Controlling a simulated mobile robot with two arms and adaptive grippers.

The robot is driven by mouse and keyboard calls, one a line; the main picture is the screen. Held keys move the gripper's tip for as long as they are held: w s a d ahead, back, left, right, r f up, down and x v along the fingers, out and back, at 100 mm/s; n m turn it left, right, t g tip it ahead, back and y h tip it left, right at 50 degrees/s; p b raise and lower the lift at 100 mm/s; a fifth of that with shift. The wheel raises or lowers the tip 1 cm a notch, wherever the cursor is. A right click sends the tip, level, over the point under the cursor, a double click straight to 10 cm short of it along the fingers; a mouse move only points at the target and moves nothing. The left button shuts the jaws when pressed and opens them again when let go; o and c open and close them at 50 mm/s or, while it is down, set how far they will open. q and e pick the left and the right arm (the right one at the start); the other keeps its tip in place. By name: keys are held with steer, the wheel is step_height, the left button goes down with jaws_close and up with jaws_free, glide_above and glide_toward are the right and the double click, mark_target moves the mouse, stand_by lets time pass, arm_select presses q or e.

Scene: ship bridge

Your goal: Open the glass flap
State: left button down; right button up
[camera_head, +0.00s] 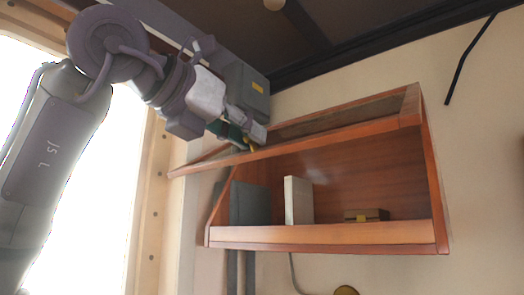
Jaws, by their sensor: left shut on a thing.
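The glass flap (330,133) is a wooden-framed panel on the front of a wall cabinet (330,235). It stands raised and tilted out, with its long wooden rail running from the left up to the right. The cabinet front below it is open. My left gripper (250,141) comes in from the upper left and is shut on the flap at its rail, left of the middle. A small brass-coloured piece shows at the fingertips. The exact contact is partly hidden by the fingers. My right gripper is not in view.
Inside the cabinet stand a white book-like block (299,200), a small box with a brass-coloured front (367,215) and a dark grey block (250,203). A grey box (247,88) is on the wall behind my left gripper. A bright window is at the left.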

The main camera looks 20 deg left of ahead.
arm_select(q)
steer(key=s+a+r+p, duration=0.1)
steer(key=s+r+p, duration=0.2)
steer(key=r+p, duration=0.6)
step_height(320, 180, up, 5)
steer(key=shift+a+r+p, duration=0.1)
steer(key=shift+a+p, duration=0.05)
steer(key=shift+p, duration=0.25)
steer(key=shift+s+a, duration=0.1)
